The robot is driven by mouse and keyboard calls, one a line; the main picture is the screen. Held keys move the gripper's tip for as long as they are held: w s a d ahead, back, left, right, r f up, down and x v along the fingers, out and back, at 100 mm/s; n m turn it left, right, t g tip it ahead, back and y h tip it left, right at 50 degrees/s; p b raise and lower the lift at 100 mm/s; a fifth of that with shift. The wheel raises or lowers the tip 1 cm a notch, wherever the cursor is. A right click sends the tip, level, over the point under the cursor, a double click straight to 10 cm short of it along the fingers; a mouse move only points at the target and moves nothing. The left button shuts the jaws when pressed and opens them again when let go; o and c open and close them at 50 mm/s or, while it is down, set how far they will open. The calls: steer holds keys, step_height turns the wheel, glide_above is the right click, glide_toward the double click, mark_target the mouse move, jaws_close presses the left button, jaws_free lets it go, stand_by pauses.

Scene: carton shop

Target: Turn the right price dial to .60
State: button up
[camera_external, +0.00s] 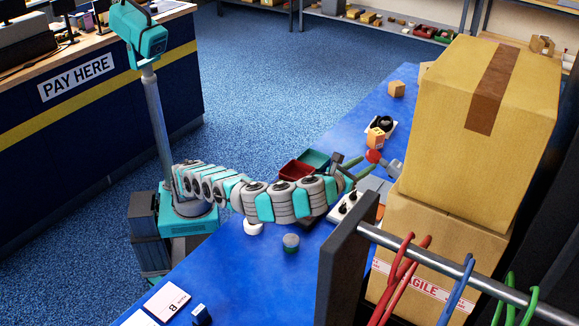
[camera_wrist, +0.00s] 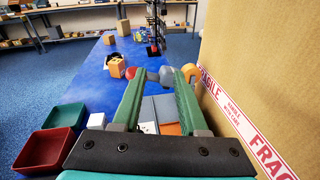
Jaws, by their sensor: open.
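A white panel with dark round knobs (camera_external: 346,203) lies on the blue counter (camera_external: 283,268) in the external view, partly hidden by my arm and a dark upright board. These knobs look like the price dials, but their marks are too small to read. My gripper (camera_external: 357,166) is open and empty, its green fingers above and just beyond the panel. In the wrist view the open fingers (camera_wrist: 160,76) point along the counter. A white piece (camera_wrist: 149,127), a grey surface (camera_wrist: 163,107) and an orange patch show between them; no dial is clear there.
Large cartons (camera_external: 480,130) stand close on the right, also filling the right of the wrist view. A red ball (camera_external: 374,156) on a grey device is near my fingertips. Red and green trays (camera_wrist: 54,147) lie left. A dark board (camera_external: 345,262) and rail are in front.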

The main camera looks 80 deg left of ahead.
mark_target(341, 206)
steer(key=s+d+f+n+g, duration=0.1)
steer(key=s+f, duration=0.2)
steer(key=f, duration=0.1)
steer(key=s+d+f+n+g, duration=0.1)
steer(key=s+f, duration=0.2)
steer(key=f, duration=0.2)
steer(key=s+d+f+n+g, duration=0.1)
steer(key=s+d+f+g, duration=0.1)
steer(key=s+f, duration=0.2)
steer(key=shift+s+f, duration=0.1)
steer(key=shift+f, duration=0.3)
steer(key=shift+a+f, duration=0.1)
steer(key=shift+f, duration=0.05)
steer(key=shift+x, duration=3.75)
steer(key=shift+c, duration=0.3)
jaws_close()
